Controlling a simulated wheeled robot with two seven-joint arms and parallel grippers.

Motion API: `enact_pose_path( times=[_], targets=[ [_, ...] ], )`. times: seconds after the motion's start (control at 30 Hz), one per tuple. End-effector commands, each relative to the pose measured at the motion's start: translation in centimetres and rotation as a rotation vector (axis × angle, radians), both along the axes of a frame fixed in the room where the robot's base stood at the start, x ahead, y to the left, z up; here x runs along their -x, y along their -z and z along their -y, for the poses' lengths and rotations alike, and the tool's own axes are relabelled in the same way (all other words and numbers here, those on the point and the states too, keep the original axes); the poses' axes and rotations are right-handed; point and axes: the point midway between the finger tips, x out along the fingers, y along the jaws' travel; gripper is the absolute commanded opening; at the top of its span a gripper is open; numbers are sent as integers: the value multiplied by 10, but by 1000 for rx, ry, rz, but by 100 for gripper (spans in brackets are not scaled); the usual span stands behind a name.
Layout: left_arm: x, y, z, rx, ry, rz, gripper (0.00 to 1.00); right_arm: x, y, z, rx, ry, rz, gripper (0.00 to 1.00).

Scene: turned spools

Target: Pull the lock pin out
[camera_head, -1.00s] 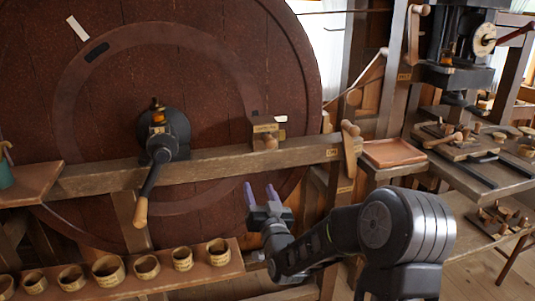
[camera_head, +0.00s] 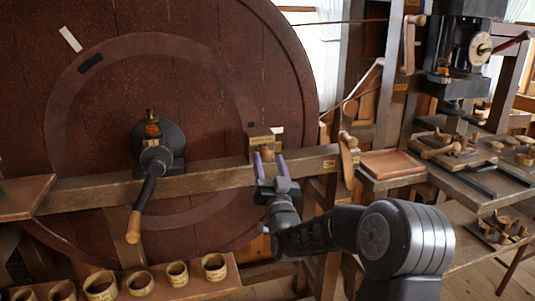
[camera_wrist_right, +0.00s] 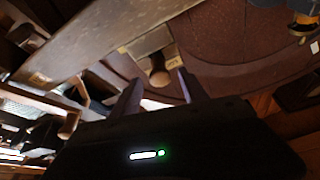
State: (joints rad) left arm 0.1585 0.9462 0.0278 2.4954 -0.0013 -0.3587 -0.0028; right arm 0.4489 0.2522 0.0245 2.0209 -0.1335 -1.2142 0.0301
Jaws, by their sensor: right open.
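The lock pin's round wooden knob (camera_head: 267,154) sticks out of a small labelled wooden block (camera_head: 260,139) on the beam, in front of the big wheel. My right gripper (camera_head: 270,163) is open, with its two purple-tipped fingers just below the knob, one to each side of it. In the right wrist view the knob (camera_wrist_right: 159,76) shows beyond and between the open fingers (camera_wrist_right: 160,85). I see no contact, and cannot tell how deep the gap is. My left gripper is not in view.
A crank with a wooden handle (camera_head: 135,226) hangs left of the block. The horizontal beam (camera_head: 205,178) runs behind my right gripper. A wooden lever (camera_head: 347,158) stands right of it. Several small cups line a shelf (camera_head: 222,283) at lower left.

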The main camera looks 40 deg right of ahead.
Motion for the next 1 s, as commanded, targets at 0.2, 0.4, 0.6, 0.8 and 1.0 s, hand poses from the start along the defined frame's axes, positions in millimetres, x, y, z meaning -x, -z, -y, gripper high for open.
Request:
enact_pose_path(
  times=[0.2,0.4,0.6,0.8,1.0],
  targets=[
    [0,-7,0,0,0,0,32,-21,-10,10,0,0,0,52],
    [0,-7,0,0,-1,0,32,-24,-10,11,0,0,-1,52],
    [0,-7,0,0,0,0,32,-24,-10,11,0,0,-1,45],
    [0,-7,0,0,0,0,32,-23,-10,11,0,0,-1,29],
    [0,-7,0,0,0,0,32,-23,-10,11,0,0,-1,12]
  ],
)
